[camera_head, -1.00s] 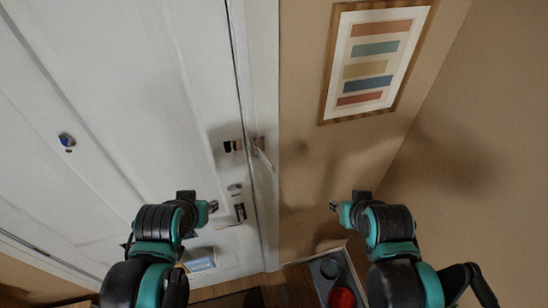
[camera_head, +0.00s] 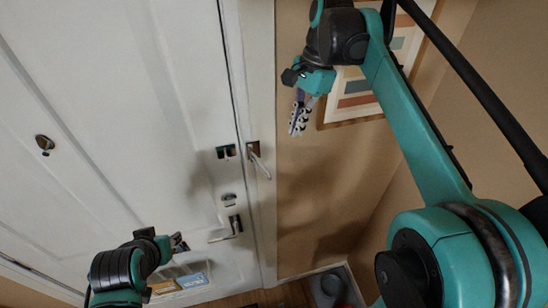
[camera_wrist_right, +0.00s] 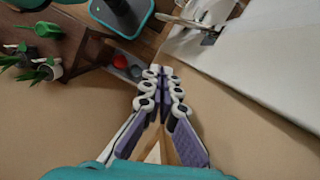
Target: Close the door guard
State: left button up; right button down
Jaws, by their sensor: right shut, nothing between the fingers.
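The door guard's metal bar (camera_head: 260,160) hangs from its mount on the white door frame and sticks out from it, angled down and right. Its dark catch plate (camera_head: 227,152) is on the white door (camera_head: 150,110), left of the bar and apart from it. My right gripper (camera_head: 295,132) is shut and empty, up and right of the bar, in front of the beige wall. In the right wrist view its fingertips (camera_wrist_right: 164,72) are together, and the bar (camera_wrist_right: 186,22) shows beyond them at the top. My left gripper (camera_head: 181,243) is low before the door; its finger state is unclear.
A lever handle (camera_head: 228,232) and a lock knob (camera_head: 229,200) sit below the catch. A framed picture (camera_head: 349,111) hangs behind my right arm. Plants (camera_wrist_right: 42,70) and a low tray (camera_wrist_right: 122,65) with a red bowl show in the right wrist view.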

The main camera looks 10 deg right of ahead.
jog(key=s+a+f+p, duration=0.2)
jog(key=a+f, duration=0.4)
jog(key=f, duration=0.2)
jog(key=shift+s+f, duration=0.25)
jog(key=shift+d, duration=0.1)
jog(key=shift+s+a+m, duration=0.15)
jog(key=shift+a+m, duration=0.1)
jog(key=shift+m, duration=0.05)
